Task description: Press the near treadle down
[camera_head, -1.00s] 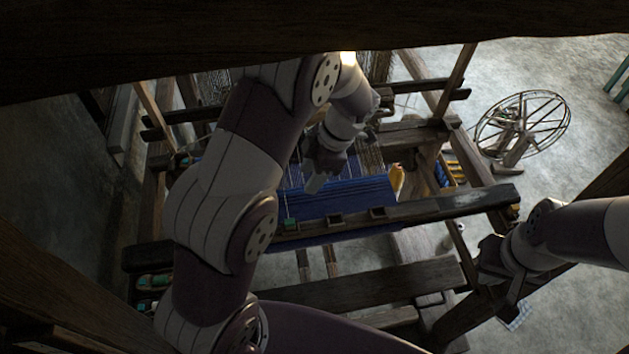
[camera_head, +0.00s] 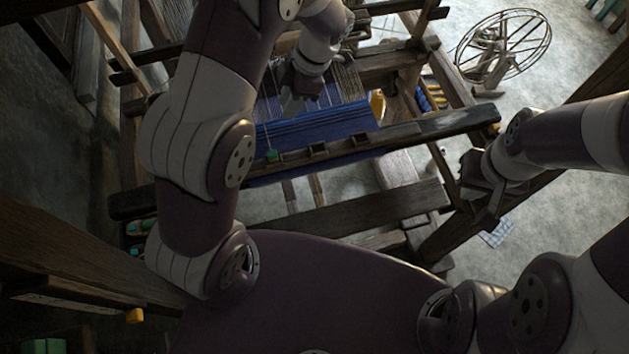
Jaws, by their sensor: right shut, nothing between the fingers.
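Two narrow wooden bars that look like treadles (camera_head: 317,188) show below the blue cloth (camera_head: 325,127). I cannot tell which one is the near treadle, and most of their length is hidden by the cloth and beams. My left gripper (camera_head: 292,106) is over the far left part of the cloth, high above the bars. Its fingers are too small and dark to tell open from shut. My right gripper (camera_head: 488,208) is shut and empty beside the loom's right end, well right of the bars.
The front beam (camera_head: 440,124) crosses above the bars, and a wide plank (camera_head: 350,212) lies nearer to me. A spinning wheel (camera_head: 503,45) stands at the far right on open floor. A checked cloth (camera_head: 497,233) lies on the floor at the right. A dark beam runs along the lower left.

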